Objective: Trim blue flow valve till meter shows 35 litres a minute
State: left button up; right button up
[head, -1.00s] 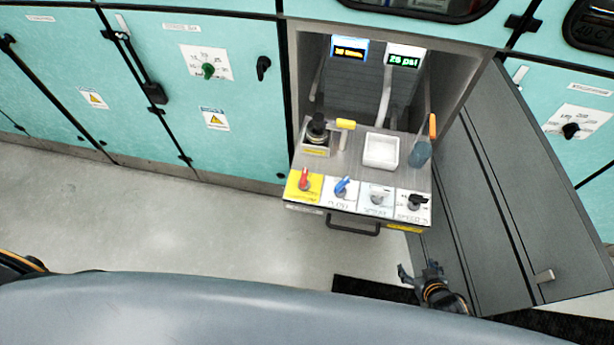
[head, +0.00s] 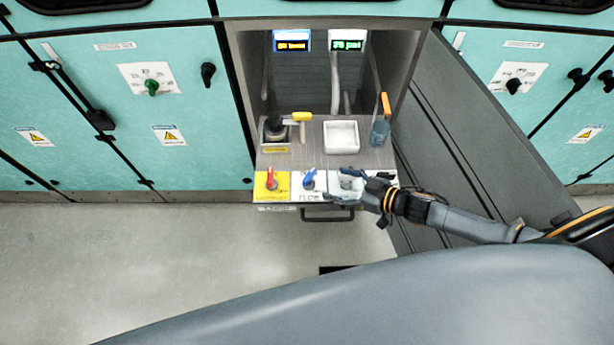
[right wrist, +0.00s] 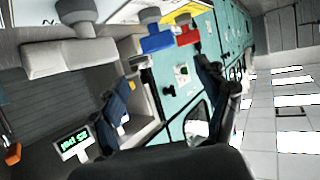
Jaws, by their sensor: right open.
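The blue flow valve (head: 309,179) sits on a white label on the front panel, between the red valve (head: 271,181) on yellow and a white valve (head: 347,177). Its blue handle also shows in the right wrist view (right wrist: 157,42). My right gripper (head: 359,190) is open and empty, at the panel's front edge to the right of the blue valve, over the white valve's area and apart from the blue handle. The blue-framed meter (head: 292,41) shows orange text too blurred to read. A green psi display (head: 347,41) stands beside it. My left gripper is out of view.
A white tray (head: 341,137), a yellow-headed tool (head: 302,120) and a blue bottle with an orange top (head: 380,128) are on the shelf. A drawer handle (head: 327,214) sits below the panel. The grey open door (head: 460,130) is on the right. The black selector is hidden by my gripper.

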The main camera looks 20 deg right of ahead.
aim_at(311, 175)
jog(key=b+x, duration=0.4)
jog(key=x, duration=0.6)
jog(key=shift+f, duration=0.1)
jog(key=c, duration=1.2)
jog(key=shift+w+d+n+g+y, duration=0.1)
jog(key=shift+n+g+y, duration=0.3)
jog(key=shift+n, duration=0.1)
jog(key=shift+n+g+y, duration=0.4)
jog(key=shift+n, duration=0.1)
